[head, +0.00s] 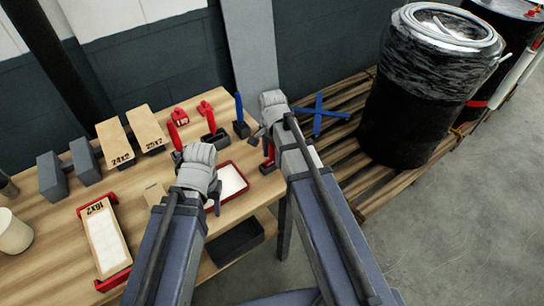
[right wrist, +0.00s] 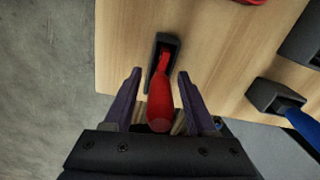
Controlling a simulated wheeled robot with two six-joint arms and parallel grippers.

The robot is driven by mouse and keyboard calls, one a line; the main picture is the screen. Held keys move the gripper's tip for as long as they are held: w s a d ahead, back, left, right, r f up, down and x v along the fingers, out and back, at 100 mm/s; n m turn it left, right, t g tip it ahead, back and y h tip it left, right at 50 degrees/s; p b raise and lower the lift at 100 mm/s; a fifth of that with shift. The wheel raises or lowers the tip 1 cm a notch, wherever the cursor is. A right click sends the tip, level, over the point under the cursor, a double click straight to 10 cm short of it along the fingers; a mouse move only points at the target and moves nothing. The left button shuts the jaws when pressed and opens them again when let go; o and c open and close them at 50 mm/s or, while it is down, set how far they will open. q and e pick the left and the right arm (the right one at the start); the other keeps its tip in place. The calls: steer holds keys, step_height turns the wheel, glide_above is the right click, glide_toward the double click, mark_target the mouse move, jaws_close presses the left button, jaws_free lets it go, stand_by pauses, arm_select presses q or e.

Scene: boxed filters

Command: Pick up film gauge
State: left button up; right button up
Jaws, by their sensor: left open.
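No label marks the film gauge. A red-handled tool (right wrist: 160,100), possibly the gauge, sits in a narrow black holder (right wrist: 166,44) at the table's edge in the right wrist view. Its red part also shows in the head view (head: 268,152), partly behind my right arm. My right gripper (right wrist: 160,76) is open, with one finger on each side of the red handle and gaps showing. In the head view my right gripper (head: 262,134) is partly hidden by its own arm. My left gripper (head: 197,178) is open and empty above the table, left of a red-rimmed white tray (head: 243,166).
A blue-handled tool (head: 240,108) and another red-handled tool (head: 210,122) stand in black holders behind. Boxed filters (head: 146,128) and grey blocks (head: 52,176) stand at the left. A filter in a red holder (head: 104,238) lies in front. A wrapped drum (head: 415,100) stands on a pallet right.

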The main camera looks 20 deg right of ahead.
jaws_close()
steer(key=shift+r, duration=0.1)
stand_by(0.5)
step_height(320, 180, up, 10)
steer(key=p, duration=1)
step_height(320, 180, down, 3)
steer(key=b, duration=0.3)
steer(key=shift+r, duration=0.1)
arm_select(q)
step_height(320, 180, up, 7)
steer(key=shift+r, duration=0.2)
arm_select(e)
steer(key=shift+a, duration=0.1)
